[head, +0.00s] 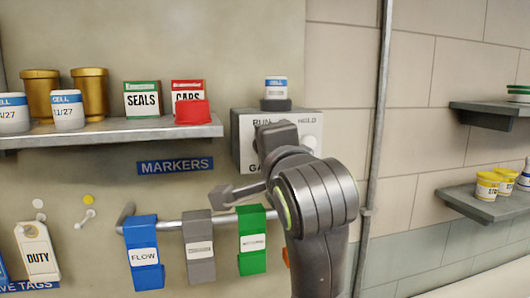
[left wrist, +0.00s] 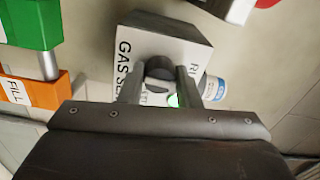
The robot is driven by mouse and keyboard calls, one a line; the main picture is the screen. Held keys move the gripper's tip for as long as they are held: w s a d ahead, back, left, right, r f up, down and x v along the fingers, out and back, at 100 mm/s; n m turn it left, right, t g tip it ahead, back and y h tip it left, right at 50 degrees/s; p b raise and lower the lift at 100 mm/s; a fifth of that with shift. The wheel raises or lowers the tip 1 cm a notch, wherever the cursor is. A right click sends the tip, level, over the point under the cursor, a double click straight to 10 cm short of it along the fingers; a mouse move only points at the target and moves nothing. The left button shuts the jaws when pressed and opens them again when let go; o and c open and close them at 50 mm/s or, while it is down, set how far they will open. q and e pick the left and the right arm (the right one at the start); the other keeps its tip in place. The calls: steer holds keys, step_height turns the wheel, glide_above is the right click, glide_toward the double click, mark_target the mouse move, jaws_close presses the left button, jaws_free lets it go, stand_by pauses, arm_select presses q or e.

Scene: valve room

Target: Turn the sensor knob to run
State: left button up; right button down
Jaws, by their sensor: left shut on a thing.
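The gas sensor box (head: 245,133) is a light grey box on the wall, marked RUN at its upper left and HOLD at its upper right. It also shows, turned sideways, in the left wrist view (left wrist: 180,48). My left gripper (head: 277,140) is in front of the box and hides its middle in the head view. In the left wrist view its two fingers (left wrist: 159,88) are closed on the dark round knob (left wrist: 158,68), one on each side. I cannot tell the knob's pointing direction. A green light (left wrist: 173,100) shows between the fingers. My right gripper is not in view.
A blue-labelled jar (head: 276,88) stands on top of the box. A shelf (head: 110,132) with cups and boxes is to the left. A rail below holds blue (head: 142,275), grey (head: 199,275) and green (head: 252,263) tags. A vertical pipe (head: 380,120) runs at the right.

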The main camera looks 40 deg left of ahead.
arm_select(q)
steer(key=shift+r+n, duration=0.1)
steer(key=shift+n, duration=0.3)
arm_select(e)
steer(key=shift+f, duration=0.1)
arm_select(q)
steer(key=o, duration=0.7)
steer(key=shift+c, duration=0.2)
steer(key=o, duration=0.3)
steer(key=shift+w, duration=0.2)
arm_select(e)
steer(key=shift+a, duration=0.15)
arm_select(q)
steer(key=shift+s, duration=0.1)
